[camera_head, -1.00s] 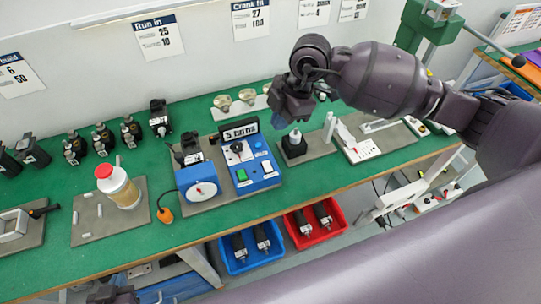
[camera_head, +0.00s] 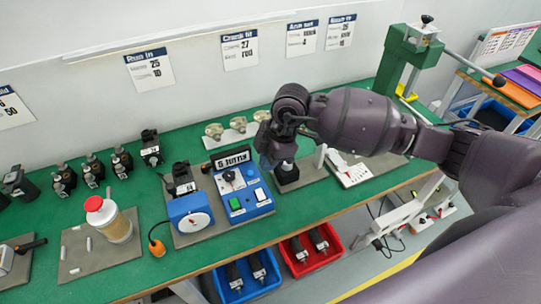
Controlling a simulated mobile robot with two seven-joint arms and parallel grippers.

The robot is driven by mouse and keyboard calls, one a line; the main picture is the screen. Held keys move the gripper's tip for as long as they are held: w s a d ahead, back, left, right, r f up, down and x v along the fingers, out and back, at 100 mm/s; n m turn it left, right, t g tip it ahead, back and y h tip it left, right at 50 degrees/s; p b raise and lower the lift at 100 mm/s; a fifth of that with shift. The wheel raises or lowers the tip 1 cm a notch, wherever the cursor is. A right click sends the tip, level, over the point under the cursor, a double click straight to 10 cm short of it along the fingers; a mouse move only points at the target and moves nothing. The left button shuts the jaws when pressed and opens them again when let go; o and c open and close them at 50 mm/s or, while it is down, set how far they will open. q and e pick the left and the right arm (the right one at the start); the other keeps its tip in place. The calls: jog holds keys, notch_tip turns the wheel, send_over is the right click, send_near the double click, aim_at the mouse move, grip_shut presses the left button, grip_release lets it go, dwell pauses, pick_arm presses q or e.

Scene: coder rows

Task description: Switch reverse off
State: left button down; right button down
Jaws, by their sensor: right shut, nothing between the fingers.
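The blue control box (camera_head: 258,203) stands on a grey board on the green bench. Its display (camera_head: 231,158) reads about "5 turns". Its face carries a dark knob (camera_head: 229,176), a green button (camera_head: 235,204), a white button (camera_head: 260,194) and a small blue part. The labels are too small to read, so I cannot tell which control is reverse or how it is set. My right gripper (camera_head: 268,167) is shut and empty, pointing down at the box's upper right edge, beside the display. I cannot tell whether it touches. My left gripper is not clearly seen.
A dial unit (camera_head: 188,212) sits left of the box, and a black block (camera_head: 287,174) sits right of it. A jar with a red cap (camera_head: 108,218) stands further left. A blue bin (camera_head: 248,281) and a red bin (camera_head: 311,249) are below the bench front edge.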

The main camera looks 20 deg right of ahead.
aim_at(259, 191)
jog(key=x, duration=0.8)
jog(key=shift+d+f+b, duration=0.3)
jog(key=shift+w+f, duration=0.15)
jog(key=shift+f, duration=0.55)
